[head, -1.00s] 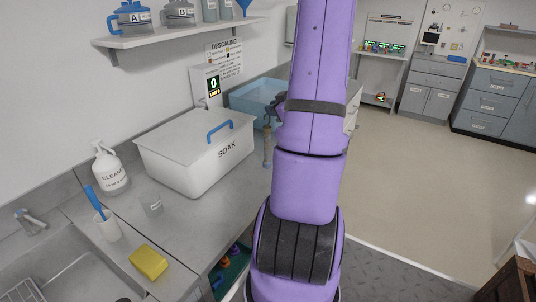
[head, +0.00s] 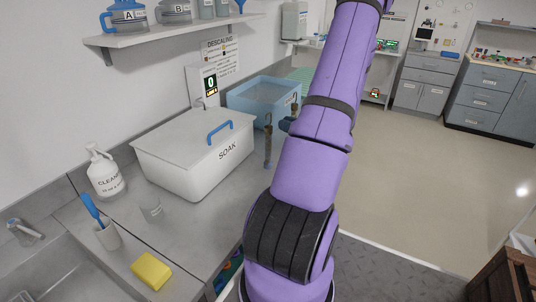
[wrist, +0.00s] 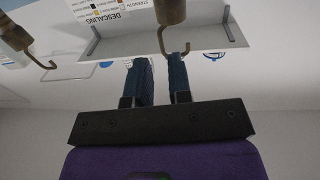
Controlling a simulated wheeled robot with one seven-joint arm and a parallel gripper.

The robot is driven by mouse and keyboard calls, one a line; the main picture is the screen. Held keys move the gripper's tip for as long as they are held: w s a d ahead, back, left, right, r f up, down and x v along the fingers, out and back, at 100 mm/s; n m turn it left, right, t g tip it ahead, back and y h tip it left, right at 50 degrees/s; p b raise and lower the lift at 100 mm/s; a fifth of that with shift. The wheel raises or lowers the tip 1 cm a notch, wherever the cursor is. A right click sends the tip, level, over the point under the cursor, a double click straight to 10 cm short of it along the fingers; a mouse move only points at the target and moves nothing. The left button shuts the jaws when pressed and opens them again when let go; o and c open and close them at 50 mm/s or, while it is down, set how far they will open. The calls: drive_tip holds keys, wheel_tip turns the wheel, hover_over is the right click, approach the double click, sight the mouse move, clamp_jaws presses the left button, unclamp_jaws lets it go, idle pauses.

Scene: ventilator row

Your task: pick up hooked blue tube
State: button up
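My gripper (wrist: 160,58) is open in the wrist view, its two dark blue fingers apart with nothing seen between them. A brownish tube (wrist: 172,12) ending in a thin hook shows just beyond the fingertips; the hook overlaps the right fingertip, and I cannot tell whether they touch. A second hooked brownish tube (wrist: 15,36) is at the far left. In the head view, one brownish upright tube (head: 268,147) stands right of the soak box, and another (head: 294,106) is by the blue tub. No hooked tube looks clearly blue.
The white soak box (head: 190,165) with a blue handle sits on the grey counter, with the blue tub (head: 250,110) behind it. A cleaner bottle (head: 105,175), a cup (head: 108,235) and a yellow sponge (head: 151,270) stand nearer. A wall shelf (head: 180,35) overhangs.

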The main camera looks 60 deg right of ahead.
sight(271, 118)
drive_tip(key=shift+w+d+r, duration=0.1)
drive_tip(key=shift+w+d, duration=0.05)
drive_tip(key=shift+w, duration=1.45)
drive_tip(key=shift+w+d, duration=0.1)
drive_tip(key=shift+w, duration=1.5)
clamp_jaws()
